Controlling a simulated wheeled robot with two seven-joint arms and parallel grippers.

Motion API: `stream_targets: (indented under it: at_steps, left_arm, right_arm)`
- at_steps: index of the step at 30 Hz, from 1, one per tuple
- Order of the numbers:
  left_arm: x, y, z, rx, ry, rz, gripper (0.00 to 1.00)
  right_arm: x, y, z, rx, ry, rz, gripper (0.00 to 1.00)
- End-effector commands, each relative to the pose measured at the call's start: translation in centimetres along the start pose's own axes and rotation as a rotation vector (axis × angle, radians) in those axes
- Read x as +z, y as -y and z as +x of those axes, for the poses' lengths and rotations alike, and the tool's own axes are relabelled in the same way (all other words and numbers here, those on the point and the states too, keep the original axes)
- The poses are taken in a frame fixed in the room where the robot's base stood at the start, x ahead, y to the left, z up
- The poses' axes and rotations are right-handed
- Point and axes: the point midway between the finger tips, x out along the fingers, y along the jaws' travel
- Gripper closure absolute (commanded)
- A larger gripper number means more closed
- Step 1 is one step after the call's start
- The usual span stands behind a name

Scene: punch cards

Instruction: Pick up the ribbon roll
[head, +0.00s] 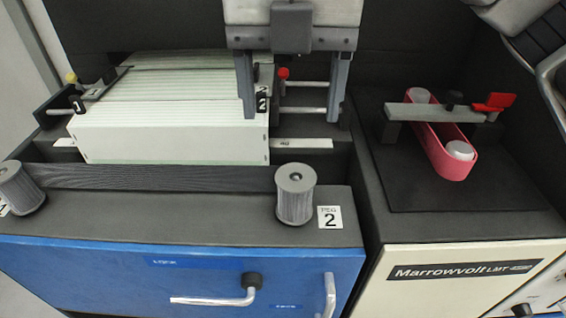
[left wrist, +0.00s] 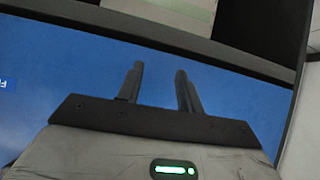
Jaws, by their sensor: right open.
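A grey ribbon roll (head: 294,200) stands upright by the "PEG 2" label (head: 329,217), on the dark ledge above the blue front panel. A similar roll (head: 22,192) stands at the far left. A dark ribbed ribbon (head: 160,177) stretches between the two. My right gripper (head: 290,117) hangs from the top of the head view, open and empty, behind and above the PEG 2 roll and apart from it. My left gripper (left wrist: 159,68) shows in the left wrist view, fingers apart with nothing between them, against the blue panel (left wrist: 70,65). No roll shows there.
A stack of paper (head: 170,135) fills the bay behind the ribbon. The blue front (head: 130,275) has handles (head: 330,295). At right, a pink belt (head: 440,150) loops around two white rollers under a grey bar with a red lever (head: 495,102). Space around the PEG 2 roll looks clear.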

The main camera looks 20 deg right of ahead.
Motion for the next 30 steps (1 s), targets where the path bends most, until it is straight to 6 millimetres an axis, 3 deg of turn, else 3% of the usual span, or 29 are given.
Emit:
stream_targets:
  at_steps: [12, 21, 30]
  left_arm:
    - [1.4, -0.4, -1.0, 0.003, 0.04, -0.007, 0.64]
    - [0.9, -0.3, -0.9, 0.0, 0.037, -0.007, 0.64]
    - [-0.1, 0.0, -1.2, -0.007, 0.028, -0.006, 0.64]
  right_arm:
    - [-0.1, 0.1, 8.2, -0.002, -0.004, 0.0, 0.29]
    - [0.0, 0.2, 10.6, -0.002, -0.003, -0.001, 0.29]
    - [0.2, 0.6, 14.7, 0.0, -0.003, -0.001, 0.29]
